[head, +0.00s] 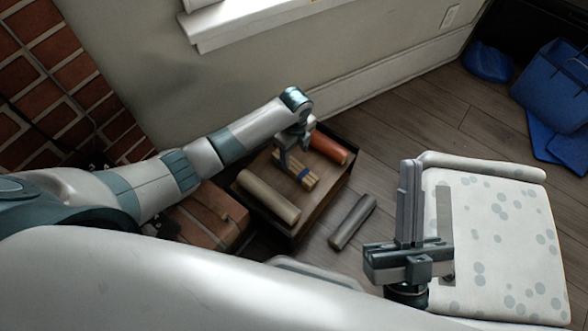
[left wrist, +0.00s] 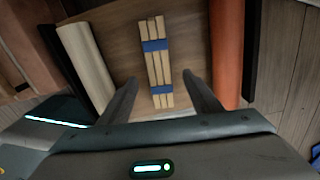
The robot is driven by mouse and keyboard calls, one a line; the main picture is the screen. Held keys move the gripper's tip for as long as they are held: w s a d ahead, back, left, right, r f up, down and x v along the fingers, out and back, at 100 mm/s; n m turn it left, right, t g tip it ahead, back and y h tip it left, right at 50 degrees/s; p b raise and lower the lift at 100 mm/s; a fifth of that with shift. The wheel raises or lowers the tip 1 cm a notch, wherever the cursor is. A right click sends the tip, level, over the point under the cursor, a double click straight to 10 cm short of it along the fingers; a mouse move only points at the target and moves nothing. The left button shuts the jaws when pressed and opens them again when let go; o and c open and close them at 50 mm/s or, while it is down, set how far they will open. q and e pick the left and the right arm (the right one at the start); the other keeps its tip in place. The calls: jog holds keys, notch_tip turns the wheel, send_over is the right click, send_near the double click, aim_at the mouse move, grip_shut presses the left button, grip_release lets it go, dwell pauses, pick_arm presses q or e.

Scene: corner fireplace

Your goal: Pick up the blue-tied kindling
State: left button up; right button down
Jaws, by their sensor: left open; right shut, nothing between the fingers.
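The blue-tied kindling (head: 306,178) is a small bundle of pale sticks with blue bands, lying in a dark-edged wooden box (head: 262,218). In the left wrist view the kindling (left wrist: 157,62) lies lengthwise ahead of and between the fingertips. My left gripper (head: 291,167) is open above the bundle, its fingers (left wrist: 161,80) on either side of it in the picture; I cannot tell how far above. In the head view the left gripper partly hides the bundle. My right gripper (head: 411,165) is shut and empty, pointing up at the right, away from the box.
A pale beige roll (head: 268,196) lies left of the kindling and an orange-red roll (head: 328,147) right of it, both in the box. A grey cylinder (head: 352,222) lies on the floor. A spotted cushion (head: 500,240) is at right, blue bags (head: 550,85) beyond. Brick hearth (head: 205,215) adjoins the box.

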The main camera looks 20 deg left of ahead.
aim_at(294, 168)
pick_arm(q)
jog(key=shift+f, duration=0.95)
pick_arm(e)
jog(key=shift+w+d+r+t, duration=0.2)
jog(key=shift+d+r+t, duration=0.35)
jog(key=shift+r, duration=0.25)
pick_arm(q)
jog(key=shift+f, duration=0.1)
